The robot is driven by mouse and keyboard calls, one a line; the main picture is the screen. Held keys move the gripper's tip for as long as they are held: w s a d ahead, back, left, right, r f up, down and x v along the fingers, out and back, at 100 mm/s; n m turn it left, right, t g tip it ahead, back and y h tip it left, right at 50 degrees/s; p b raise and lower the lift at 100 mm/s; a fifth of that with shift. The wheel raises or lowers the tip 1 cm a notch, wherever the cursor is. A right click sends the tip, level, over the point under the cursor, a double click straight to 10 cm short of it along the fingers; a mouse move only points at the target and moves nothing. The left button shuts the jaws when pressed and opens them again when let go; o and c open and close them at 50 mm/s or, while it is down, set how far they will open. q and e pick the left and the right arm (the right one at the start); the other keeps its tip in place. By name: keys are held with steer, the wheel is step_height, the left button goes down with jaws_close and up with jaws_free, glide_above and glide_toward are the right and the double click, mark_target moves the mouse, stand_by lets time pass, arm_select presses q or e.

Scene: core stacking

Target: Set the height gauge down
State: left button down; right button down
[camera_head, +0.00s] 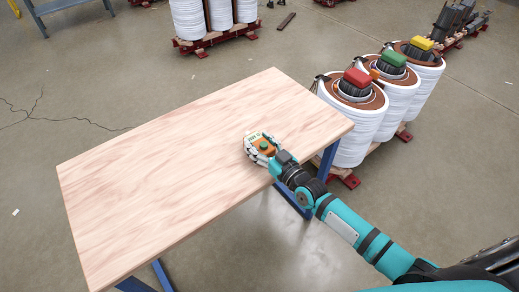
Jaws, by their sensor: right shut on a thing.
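The height gauge (265,145) shows as a small orange and green piece with a pale part, partly hidden by the fingers around it. My right gripper (257,150) is shut on it. The gripper and gauge are over the right part of the wooden table (150,185), near its front edge. I cannot tell whether the gauge touches the tabletop. My left gripper is not in view.
The rest of the tabletop is bare. Several white coils with red, green and yellow blocks on top stand on a pallet right of the table, the nearest coil (350,130) close to its right corner. More white coils (188,18) stand behind.

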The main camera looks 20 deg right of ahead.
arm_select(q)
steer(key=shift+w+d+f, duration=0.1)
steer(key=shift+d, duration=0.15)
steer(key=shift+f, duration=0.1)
arm_select(e)
steer(key=c, duration=1)
jaws_free()
steer(key=shift+f, duration=0.25)
steer(key=o, duration=0.5)
steer(key=shift+r, duration=0.3)
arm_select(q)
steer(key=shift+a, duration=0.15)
arm_select(e)
steer(key=v, duration=1.2)
